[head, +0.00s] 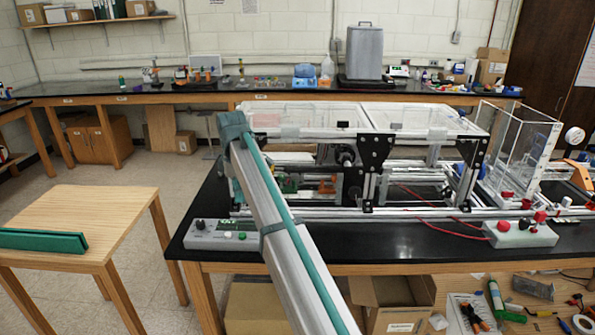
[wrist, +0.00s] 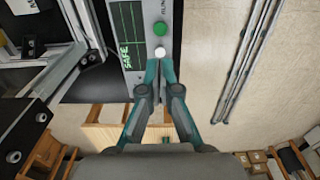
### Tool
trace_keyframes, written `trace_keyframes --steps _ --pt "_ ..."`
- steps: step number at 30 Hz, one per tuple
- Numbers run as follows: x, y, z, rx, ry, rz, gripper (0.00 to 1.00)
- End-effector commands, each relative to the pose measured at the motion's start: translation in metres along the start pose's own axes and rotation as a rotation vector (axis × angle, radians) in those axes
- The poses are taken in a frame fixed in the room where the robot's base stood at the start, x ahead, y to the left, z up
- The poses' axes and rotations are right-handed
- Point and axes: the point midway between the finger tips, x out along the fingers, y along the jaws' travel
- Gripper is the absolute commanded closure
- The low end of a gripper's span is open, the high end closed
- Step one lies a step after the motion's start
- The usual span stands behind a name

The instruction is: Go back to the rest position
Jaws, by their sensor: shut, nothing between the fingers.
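My gripper (wrist: 161,72) shows in the wrist view with its teal fingers shut and empty. The fingertips appear just below a white button (wrist: 160,52) on a grey control box; I cannot tell whether they touch it. A green button (wrist: 160,28) sits above the white one, and a dark screen (wrist: 126,38) beside them reads "SAFE" in green. In the head view my arm reaches up from the bottom middle, and my gripper is hidden behind it. The control box (head: 205,240) there lies at the left front of the black bench, partly covered by my arm.
The extrusion frame (head: 400,210) with clear panels stands on the black bench (head: 400,248), close right of my arm. A second box with red knobs (head: 520,235) and red cables lies right. A wooden table (head: 100,208) stands left; floor shows between it and the back bench.

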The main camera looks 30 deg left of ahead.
Motion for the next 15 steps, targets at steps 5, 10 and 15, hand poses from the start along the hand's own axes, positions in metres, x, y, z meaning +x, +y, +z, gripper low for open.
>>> trace_keyframes --steps 5,10,15 --pt "0.027 -0.009 0.015 0.051 0.015 -0.014 1.0" --pt "0.098 -0.038 0.053 0.216 0.063 -0.049 1.0" --pt "0.178 -0.076 0.101 0.437 0.115 -0.098 1.0"
